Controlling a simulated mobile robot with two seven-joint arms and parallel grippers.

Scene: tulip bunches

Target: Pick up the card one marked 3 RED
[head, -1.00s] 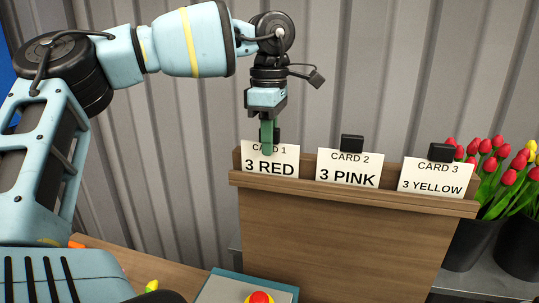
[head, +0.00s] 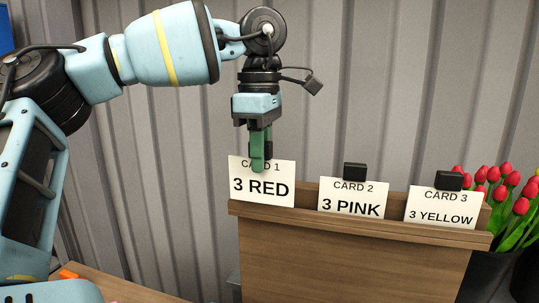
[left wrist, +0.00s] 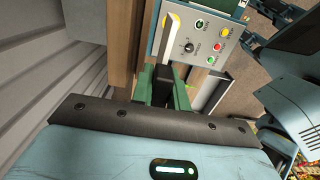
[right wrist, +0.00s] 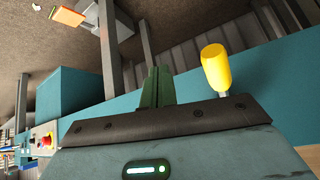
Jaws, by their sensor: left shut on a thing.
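The white card marked CARD 1, 3 RED (head: 262,188) is at the left end of a wooden rack (head: 350,250) in the head view. It stands higher than the other cards, with its lower edge near the rack's top ledge. I cannot tell if it is fully clear of the slot. My left gripper (head: 260,150) points down, its green fingers shut on the black grip block (left wrist: 163,80) of this card. One finger covers part of the words CARD 1. My right gripper (right wrist: 157,85) shows only in its own wrist view, its green fingers together with nothing visible between them.
The cards 3 PINK (head: 352,198) and 3 YELLOW (head: 440,208) stand in the rack to the right. Red tulips (head: 505,190) are at the far right. A control panel (left wrist: 205,40) shows in the left wrist view. A yellow rounded thing (right wrist: 215,68) is beside my right gripper.

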